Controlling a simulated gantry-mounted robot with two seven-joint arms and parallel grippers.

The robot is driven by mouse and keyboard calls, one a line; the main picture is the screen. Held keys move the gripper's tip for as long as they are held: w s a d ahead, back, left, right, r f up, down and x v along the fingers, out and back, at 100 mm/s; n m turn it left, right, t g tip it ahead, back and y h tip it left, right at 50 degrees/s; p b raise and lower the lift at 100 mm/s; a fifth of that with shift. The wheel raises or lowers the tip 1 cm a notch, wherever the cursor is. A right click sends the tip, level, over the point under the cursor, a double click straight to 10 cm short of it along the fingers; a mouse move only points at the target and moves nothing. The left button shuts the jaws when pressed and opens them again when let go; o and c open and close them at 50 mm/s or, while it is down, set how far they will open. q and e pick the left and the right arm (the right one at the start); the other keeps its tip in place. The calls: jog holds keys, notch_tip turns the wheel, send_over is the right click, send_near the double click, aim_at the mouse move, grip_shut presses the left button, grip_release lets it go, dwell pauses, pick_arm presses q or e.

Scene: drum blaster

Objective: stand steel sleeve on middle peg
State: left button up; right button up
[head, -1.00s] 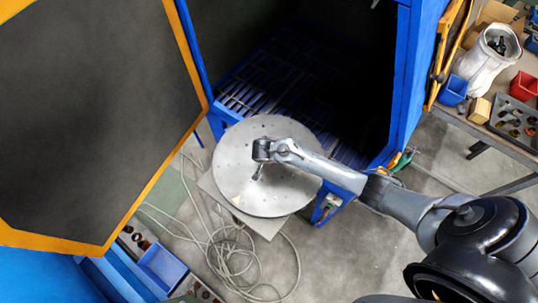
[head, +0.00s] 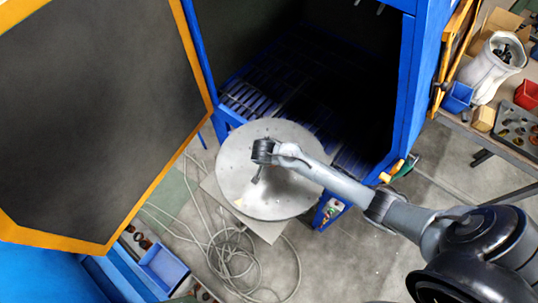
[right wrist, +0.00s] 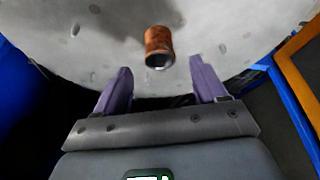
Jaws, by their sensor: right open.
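A short rusty-brown sleeve (right wrist: 159,47) shows in the right wrist view, with its dark round opening facing the camera. It touches or sits over the pale round turntable plate (right wrist: 225,40); whether a peg is under it I cannot tell. My right gripper (right wrist: 162,78) is open, its two purple fingers apart, with the sleeve just beyond and between the fingertips. In the head view my right gripper (head: 257,177) is over the turntable (head: 290,200), and the sleeve cannot be made out there. No peg is clearly seen. My left gripper is out of view.
The blue blast cabinet (head: 410,90) stands open behind the turntable, its orange-edged door (head: 100,110) swung left. A hose (head: 215,250) lies coiled on the floor in front. A workbench (head: 470,123) with bins is at the right.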

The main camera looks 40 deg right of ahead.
jog(key=s+a+r+n+y, duration=0.1)
jog(key=s+a+r+n, duration=0.1)
jog(key=s, duration=0.5)
jog(key=s+a+r+n+y, duration=0.1)
jog(key=s+a+r+n, duration=0.2)
jog(key=s+r+n, duration=0.2)
jog(key=s+a+r+n+t+y, duration=0.1)
jog(key=s+a+r+n+y, duration=0.1)
jog(key=s+n, duration=0.4)
jog(key=s+a+r, duration=0.1)
jog(key=s+r, duration=0.1)
jog(key=s, duration=0.1)
jog(key=shift+s, duration=0.3)
jog(key=shift+d+r, duration=0.1)
jog(key=shift+r, duration=0.05)
